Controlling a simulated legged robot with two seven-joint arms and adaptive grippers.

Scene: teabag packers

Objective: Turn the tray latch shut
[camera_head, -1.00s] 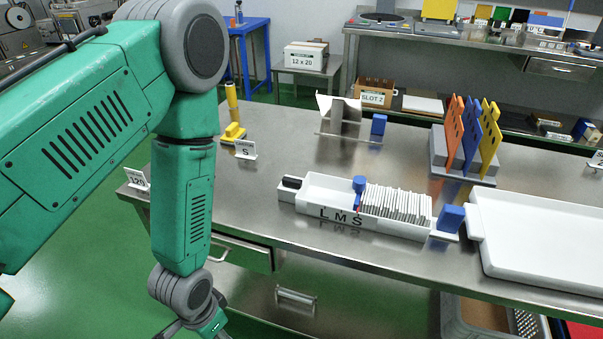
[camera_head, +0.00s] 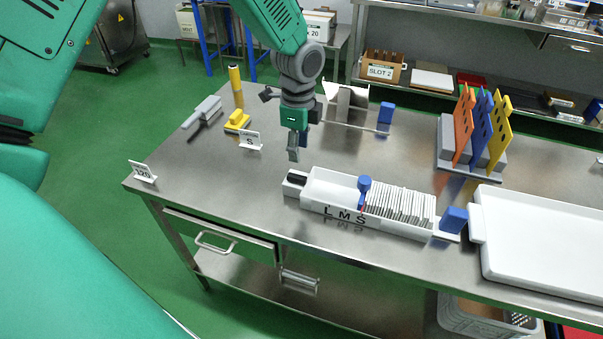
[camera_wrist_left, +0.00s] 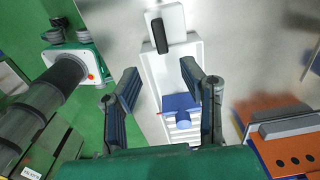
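The long white tray (camera_head: 326,190) lies on the steel table with a black latch (camera_head: 296,178) on its left end block. In the left wrist view the latch (camera_wrist_left: 159,36) is a dark bar lying roughly along the tray's length at the top. My left gripper (camera_head: 297,148) hangs above the table at the tray's left end, clear of the latch. My right gripper is not in view.
A blue knobbed divider (camera_head: 364,184) and a row of white packets (camera_head: 405,203) stand in the tray. A blue block (camera_head: 453,219) is at its right end, beside a large white tray (camera_head: 478,228). A label stand (camera_head: 250,140) and yellow piece (camera_head: 237,121) stand left.

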